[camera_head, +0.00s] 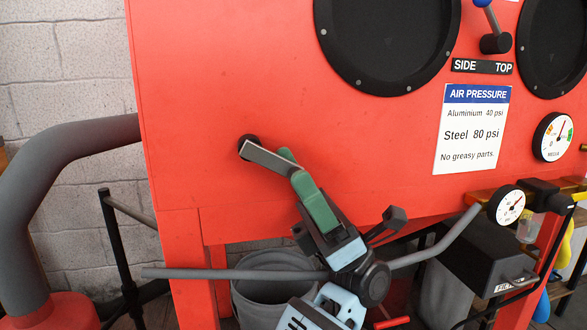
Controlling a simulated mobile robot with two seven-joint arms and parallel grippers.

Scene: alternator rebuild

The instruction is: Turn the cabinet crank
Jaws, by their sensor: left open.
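The cabinet crank (268,158) is a flat grey metal arm on the front of the red cabinet. It runs down and right from a dark round hub (247,145). My left gripper (293,172) reaches up from the bottom centre, with a light blue and black body and green-tipped fingers. Its fingers are open, one on either side of the crank's outer end in the picture. They hide that end and any knob there. I cannot tell whether they touch it. My right gripper is not in view.
The red cabinet (215,75) has round black ports (387,40), an air pressure sign (471,130) and gauges. A thick grey hose (55,160) curves along its left side. A grey bin (262,300) stands below, and a black filter box (483,257) is at lower right.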

